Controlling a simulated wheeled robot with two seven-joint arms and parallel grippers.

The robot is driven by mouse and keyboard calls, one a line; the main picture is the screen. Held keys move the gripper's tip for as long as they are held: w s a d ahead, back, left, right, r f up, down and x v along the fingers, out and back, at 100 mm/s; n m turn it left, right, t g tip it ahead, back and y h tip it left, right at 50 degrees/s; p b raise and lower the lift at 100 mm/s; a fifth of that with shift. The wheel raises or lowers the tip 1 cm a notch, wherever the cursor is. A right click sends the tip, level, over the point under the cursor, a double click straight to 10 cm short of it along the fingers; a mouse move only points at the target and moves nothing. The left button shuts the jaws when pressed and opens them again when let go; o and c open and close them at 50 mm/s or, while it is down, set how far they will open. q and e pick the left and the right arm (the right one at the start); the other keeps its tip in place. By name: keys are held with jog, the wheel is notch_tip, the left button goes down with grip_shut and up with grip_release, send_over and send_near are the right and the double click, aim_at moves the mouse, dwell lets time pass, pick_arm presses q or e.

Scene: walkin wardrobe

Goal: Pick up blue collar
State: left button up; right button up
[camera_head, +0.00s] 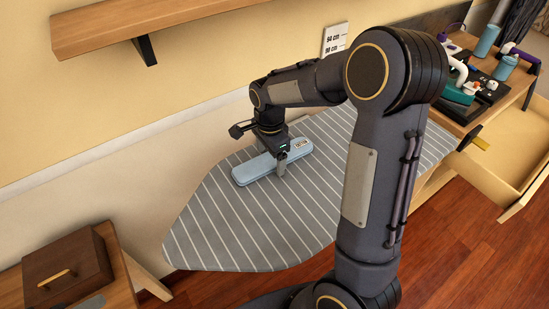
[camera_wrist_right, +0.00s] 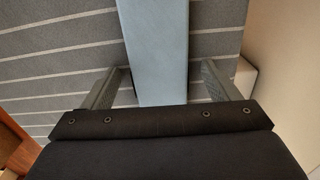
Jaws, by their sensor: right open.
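The blue collar (camera_head: 257,168) is a long, flat, light-blue piece with rounded ends, lying on the grey striped ironing board (camera_head: 215,228). It has a pale label near its right end. My right gripper (camera_head: 281,166) is over the collar, pointing down, its fingers straddling it near the label. In the right wrist view the collar (camera_wrist_right: 157,50) runs between the two open fingers (camera_wrist_right: 158,88), with a gap on each side. The gripper hides part of the collar. My left gripper is not in view.
A wooden shelf (camera_head: 150,22) juts from the wall above. A wooden box (camera_head: 68,265) stands at the lower left. At the right are a desk with several items and an open drawer (camera_head: 497,180). The board's left end is clear.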

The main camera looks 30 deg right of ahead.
jog(key=c, duration=1.1)
jog(key=shift+r, duration=0.15)
